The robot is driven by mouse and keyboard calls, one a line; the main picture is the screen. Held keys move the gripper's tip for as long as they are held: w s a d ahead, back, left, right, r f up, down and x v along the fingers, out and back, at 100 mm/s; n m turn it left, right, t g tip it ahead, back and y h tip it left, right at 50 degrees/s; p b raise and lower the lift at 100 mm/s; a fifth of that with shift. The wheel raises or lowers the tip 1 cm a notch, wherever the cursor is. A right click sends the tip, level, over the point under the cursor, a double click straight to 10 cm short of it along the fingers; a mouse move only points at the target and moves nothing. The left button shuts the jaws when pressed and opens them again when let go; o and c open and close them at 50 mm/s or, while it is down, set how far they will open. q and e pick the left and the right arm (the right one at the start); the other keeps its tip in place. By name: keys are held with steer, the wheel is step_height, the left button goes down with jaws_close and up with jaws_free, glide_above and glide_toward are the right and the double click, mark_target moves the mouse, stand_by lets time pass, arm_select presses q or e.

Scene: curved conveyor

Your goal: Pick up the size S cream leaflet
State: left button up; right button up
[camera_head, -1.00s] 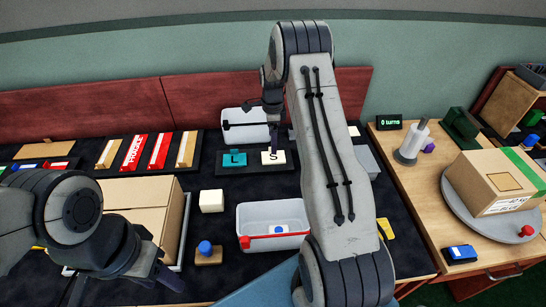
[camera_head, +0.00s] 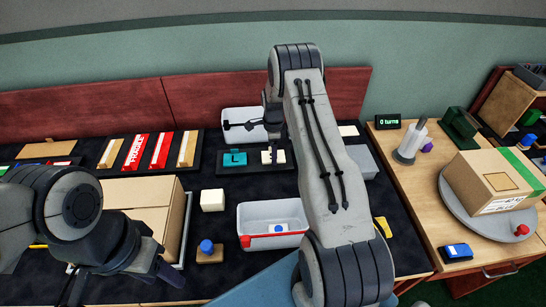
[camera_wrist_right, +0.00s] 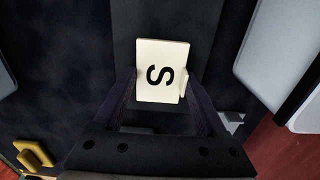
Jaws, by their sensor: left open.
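The size S cream leaflet (camera_head: 279,156) stands on a dark rack beside a teal L leaflet (camera_head: 235,158). In the right wrist view the cream leaflet (camera_wrist_right: 161,66) shows its black S, between my right gripper's fingers. My right gripper (camera_head: 271,152) is at the cream leaflet in the head view and partly covers it. Its fingers (camera_wrist_right: 161,100) look spread to either side of the leaflet; contact cannot be told. My left gripper (camera_head: 165,277) is open and empty, low at the left, in front of the cardboard box.
A grey-white bin (camera_head: 246,127) stands behind the rack and a white bin with a red label (camera_head: 270,216) in front of it. A cream block (camera_head: 212,200) stands between.

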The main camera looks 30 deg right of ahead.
steer(key=c, duration=0.5)
steer(key=shift+o, duration=0.2)
steer(key=shift+r, duration=0.15)
